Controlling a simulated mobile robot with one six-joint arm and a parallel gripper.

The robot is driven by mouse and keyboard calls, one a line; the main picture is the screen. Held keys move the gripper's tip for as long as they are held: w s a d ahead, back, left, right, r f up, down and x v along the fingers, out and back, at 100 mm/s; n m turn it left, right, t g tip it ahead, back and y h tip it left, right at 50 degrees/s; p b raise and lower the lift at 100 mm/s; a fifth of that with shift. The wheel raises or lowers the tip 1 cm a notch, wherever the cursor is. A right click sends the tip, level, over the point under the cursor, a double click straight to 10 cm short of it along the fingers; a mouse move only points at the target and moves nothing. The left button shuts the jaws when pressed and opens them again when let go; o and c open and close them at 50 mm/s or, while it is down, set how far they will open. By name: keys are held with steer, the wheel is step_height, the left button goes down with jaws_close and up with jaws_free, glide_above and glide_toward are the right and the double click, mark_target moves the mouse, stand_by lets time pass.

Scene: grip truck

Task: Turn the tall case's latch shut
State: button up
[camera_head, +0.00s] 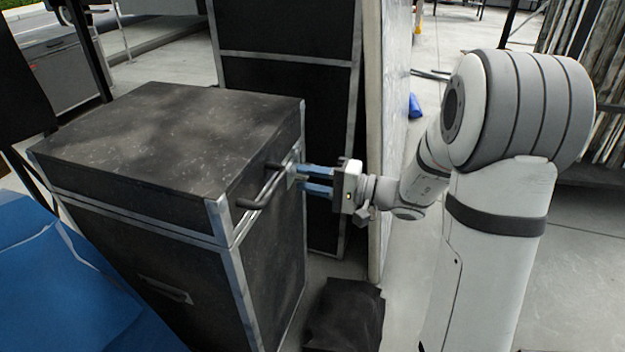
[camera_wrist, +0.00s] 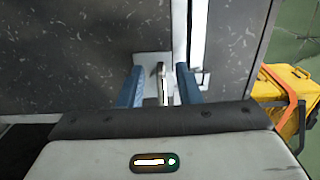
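The case (camera_head: 150,130) is black with silver edges and a lid, and stands at left in the head view. A small metal latch plate (camera_head: 292,172) is on its right side near the lid seam, partly hidden by my fingers. In the wrist view the latch (camera_wrist: 160,85) shows as a pale narrow piece on a grey plate, beside a bright metal strip. My gripper (camera_head: 303,178) is at that side of the case, its two blue fingers apart. In the wrist view my gripper (camera_wrist: 160,88) has one finger on each side of the latch, with gaps visible.
A dark bar handle (camera_head: 264,188) juts from the case beside the latch. A taller black case (camera_head: 285,95) and a pale upright panel (camera_head: 388,120) stand behind. A black bag-like object (camera_head: 345,315) lies on the floor below. A yellow box (camera_wrist: 290,95) is at right in the wrist view.

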steer(key=shift+d, duration=0.1)
steer(key=shift+s+d+r, duration=0.1)
steer(key=shift+s+d, duration=0.05)
steer(key=shift+d, duration=0.15)
steer(key=p+v, duration=0.2)
steer(key=v, duration=0.5)
steer(key=shift+a, duration=0.1)
steer(key=s+a+r+n+g+h+p, duration=0.2)
steer(key=s+r+g+h+p, duration=0.15)
steer(key=s+r+p, duration=0.55)
steer(key=s+a+r+n+g+h+p, duration=0.1)
steer(key=s+a+r+g+h+p, duration=0.3)
steer(key=r+p, duration=0.5)
steer(key=s+d+r+t+h+p, duration=0.1)
steer(key=d+r+h+p, duration=0.2)
steer(key=r+p, duration=0.3)
steer(key=s+d+r+t+h+p, duration=0.1)
steer(key=s+d+r+h+p, duration=0.1)
steer(key=r+p, duration=0.5)
steer(key=s+d+r+n+t+h+p, duration=0.1)
steer(key=s+d+r+h+p, duration=0.1)
steer(key=d+r+h+p, duration=0.2)
step_height(320, 180, up, 3)
steer(key=d+p, duration=0.1)
steer(key=p, duration=0.2)
steer(key=shift+s+p, duration=0.15)
steer(key=shift+p, duration=0.2)
